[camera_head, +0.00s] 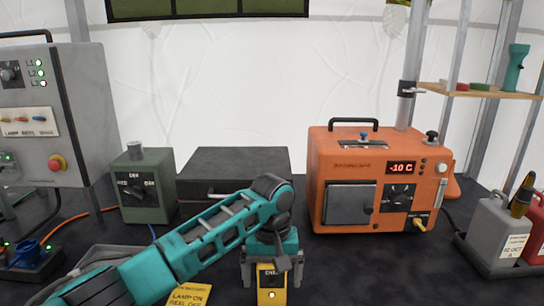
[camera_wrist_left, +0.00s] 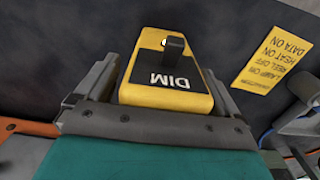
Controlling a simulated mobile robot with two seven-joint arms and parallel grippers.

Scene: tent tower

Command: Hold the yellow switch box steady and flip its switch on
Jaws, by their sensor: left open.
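The yellow switch box (camera_head: 271,290) stands on the dark table at the bottom centre of the head view, partly under my left gripper. The left wrist view shows its top (camera_wrist_left: 165,85) with the label DIM, a black toggle switch (camera_wrist_left: 174,46) and a small lit lamp beside the toggle. My left gripper (camera_head: 270,262) points down over the box, jaws open. In the left wrist view one finger (camera_wrist_left: 98,88) is left of the box and the other (camera_wrist_left: 222,98) is right of it. I cannot tell whether either touches it. My right gripper is not in view.
A yellow note (camera_head: 190,295) lies left of the box. An orange heater unit (camera_head: 330,150) reading -10 C stands behind right. A black case (camera_head: 235,162), green switch box (camera_head: 135,170) and grey control panel (camera_head: 75,110) stand behind left. Canisters (camera_head: 493,235) stand far right. Table right of the gripper is clear.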

